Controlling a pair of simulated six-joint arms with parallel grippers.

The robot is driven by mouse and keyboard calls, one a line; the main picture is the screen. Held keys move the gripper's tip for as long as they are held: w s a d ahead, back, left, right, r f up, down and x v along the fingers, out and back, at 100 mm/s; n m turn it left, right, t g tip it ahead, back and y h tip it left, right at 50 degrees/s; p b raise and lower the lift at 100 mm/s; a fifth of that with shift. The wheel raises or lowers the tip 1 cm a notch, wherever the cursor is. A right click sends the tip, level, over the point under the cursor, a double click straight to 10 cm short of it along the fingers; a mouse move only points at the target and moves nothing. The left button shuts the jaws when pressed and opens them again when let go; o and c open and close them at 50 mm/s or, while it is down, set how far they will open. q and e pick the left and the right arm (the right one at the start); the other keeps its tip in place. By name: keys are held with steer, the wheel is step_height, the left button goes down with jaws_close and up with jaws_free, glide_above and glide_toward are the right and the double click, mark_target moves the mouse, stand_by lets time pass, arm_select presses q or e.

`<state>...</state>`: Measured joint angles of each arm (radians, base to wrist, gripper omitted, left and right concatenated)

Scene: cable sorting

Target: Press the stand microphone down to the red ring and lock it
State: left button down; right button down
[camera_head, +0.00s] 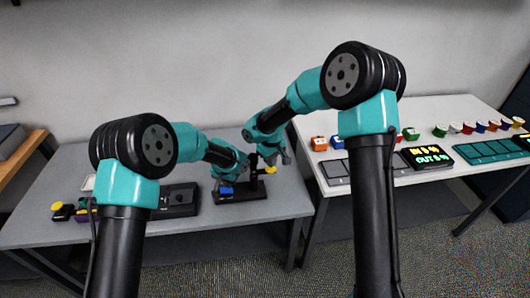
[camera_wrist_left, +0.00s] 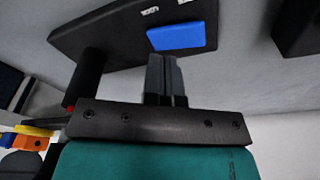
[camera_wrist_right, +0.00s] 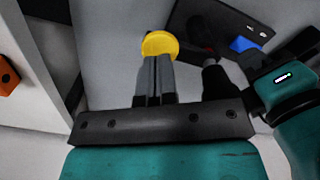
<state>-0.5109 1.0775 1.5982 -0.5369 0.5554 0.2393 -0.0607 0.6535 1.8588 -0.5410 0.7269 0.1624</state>
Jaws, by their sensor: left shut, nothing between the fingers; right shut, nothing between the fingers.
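The microphone stand has a black base plate (camera_head: 243,195) on the grey table, with a dark upright (camera_head: 253,166). In the left wrist view the upright (camera_wrist_left: 88,75) shows a small red part (camera_wrist_left: 70,108), perhaps the red ring. A blue pad (camera_wrist_left: 182,36) lies on the base; my shut left gripper (camera_wrist_left: 163,58) is right by it, contact unclear. A yellow disc (camera_wrist_right: 160,44) is beside the stand; my shut right gripper (camera_wrist_right: 154,62) has its tips at its edge, contact unclear. The right wrist view shows the upright's dark rounded top (camera_wrist_right: 215,75) between my grippers.
A black box (camera_head: 178,201) is left of the stand, with small yellow-topped items (camera_head: 62,211) farther left. A white table (camera_head: 405,110) at the right holds coloured blocks, dark trays and a lit IN/OUT sign (camera_head: 427,155). My two arms crowd the stand.

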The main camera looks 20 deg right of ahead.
arm_select(q)
steer(key=shift+r, duration=2.3)
arm_select(e)
step_height(320, 180, up, 9)
stand_by(0.7)
stand_by(0.3)
